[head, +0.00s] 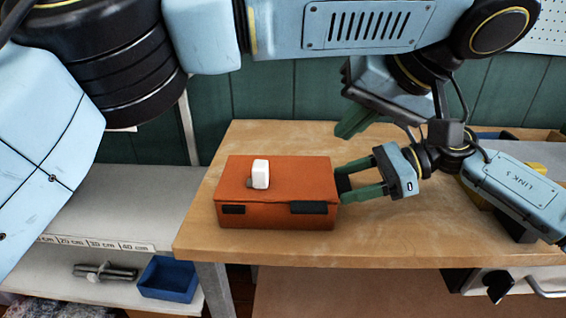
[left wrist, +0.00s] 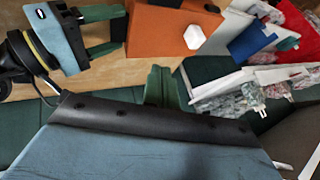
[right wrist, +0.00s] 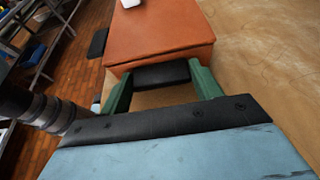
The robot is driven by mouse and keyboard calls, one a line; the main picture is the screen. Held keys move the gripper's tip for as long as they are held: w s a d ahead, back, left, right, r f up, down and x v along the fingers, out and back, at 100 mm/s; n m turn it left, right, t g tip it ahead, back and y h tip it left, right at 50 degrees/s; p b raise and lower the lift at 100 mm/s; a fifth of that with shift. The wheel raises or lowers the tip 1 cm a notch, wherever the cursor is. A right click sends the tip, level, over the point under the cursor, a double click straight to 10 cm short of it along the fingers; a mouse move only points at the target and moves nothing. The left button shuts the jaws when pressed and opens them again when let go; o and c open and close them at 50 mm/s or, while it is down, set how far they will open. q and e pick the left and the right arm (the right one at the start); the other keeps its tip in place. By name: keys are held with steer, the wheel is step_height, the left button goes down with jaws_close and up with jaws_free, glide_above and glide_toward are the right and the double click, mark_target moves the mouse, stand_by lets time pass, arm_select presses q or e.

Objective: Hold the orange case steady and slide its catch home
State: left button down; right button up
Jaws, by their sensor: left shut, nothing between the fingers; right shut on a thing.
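The orange case (head: 275,217) lies closed on the wooden bench, with a white block (head: 260,174) on its lid and a small grey piece beside the block. Dark fittings (head: 308,208) sit on its front face. I cannot tell for certain which part is the catch. My right gripper (head: 342,183) is shut on a black block (right wrist: 162,76) at the case's right end, one green finger on each side. My left gripper (head: 348,128) is shut and empty, behind and right of the case, apart from it. The left wrist view shows its fingers together (left wrist: 158,88), with the case (left wrist: 160,35) beyond.
The wooden bench (head: 400,235) is clear in front of the case and to its left. A lower grey shelf (head: 150,190) stands at the left, with a blue bin (head: 168,279) and metal parts below. A yellow and black object lies partly behind my right arm.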

arm_select(q)
steer(key=shift+s+a+f+n+g+y, duration=0.3)
steer(key=shift+s+a+f+n+y, duration=0.1)
steer(key=shift+a+y, duration=0.1)
glide_toward(269, 177)
steer(key=f, duration=0.1)
steer(key=w+d+f, duration=0.1)
steer(key=f, duration=0.1)
steer(key=shift+w+d+f, duration=0.25)
steer(key=shift+d+f, duration=0.05)
steer(key=shift+f, duration=0.05)
steer(key=a, duration=0.3)
steer(key=shift+a, duration=0.5)
